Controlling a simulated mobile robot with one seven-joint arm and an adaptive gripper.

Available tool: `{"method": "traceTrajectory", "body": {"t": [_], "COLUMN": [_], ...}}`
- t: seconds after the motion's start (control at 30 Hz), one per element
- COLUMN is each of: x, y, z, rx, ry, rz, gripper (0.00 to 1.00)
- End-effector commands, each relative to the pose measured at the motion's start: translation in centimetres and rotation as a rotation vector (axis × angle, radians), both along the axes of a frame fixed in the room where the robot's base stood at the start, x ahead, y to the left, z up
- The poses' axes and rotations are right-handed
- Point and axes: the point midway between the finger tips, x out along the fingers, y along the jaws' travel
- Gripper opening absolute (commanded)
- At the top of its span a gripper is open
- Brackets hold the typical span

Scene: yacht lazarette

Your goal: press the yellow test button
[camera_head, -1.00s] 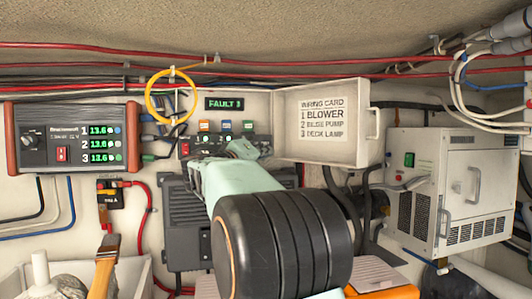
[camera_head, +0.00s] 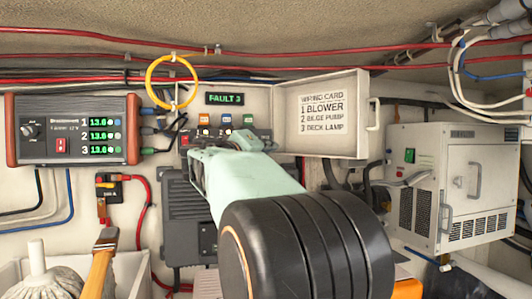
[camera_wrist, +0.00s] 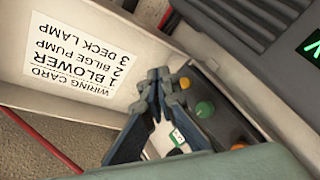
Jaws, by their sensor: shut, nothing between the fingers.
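In the wrist view a small yellow button (camera_wrist: 184,83) stands on the dark control panel (camera_wrist: 222,122), beside a green button (camera_wrist: 205,109) and an orange one (camera_wrist: 238,146). My gripper (camera_wrist: 165,80) is shut and empty, with its fingertips right beside the yellow button. I cannot tell whether they touch it. In the head view my pale green hand and forearm cover much of the panel's lower front, hiding the buttons and fingertips.
The wiring card (camera_head: 322,113) is on the open white lid beside the panel, close to my fingers. A meter box (camera_head: 72,130) hangs left, below a yellow ring (camera_head: 150,80). A white vented cabinet (camera_head: 455,185) stands right. Red cables (camera_head: 330,53) run overhead.

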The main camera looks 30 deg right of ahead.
Motion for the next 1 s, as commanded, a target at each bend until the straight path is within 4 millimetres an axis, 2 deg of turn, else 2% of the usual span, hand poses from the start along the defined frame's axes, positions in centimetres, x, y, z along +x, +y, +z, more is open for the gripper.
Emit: {"method": "traceTrajectory", "body": {"t": [0.13, 0.3, 1.0], "x": [-1.5, -2.5, -2.6], "y": [0.4, 0.6, 0.6], "z": [-0.4, -0.2, 0.0], "rx": [0.000, 0.001, 0.000], "ry": [-0.002, 0.000, 0.001], "rz": [-0.001, -0.001, -0.001], "gripper": [0.00, 0.00, 0.00]}}
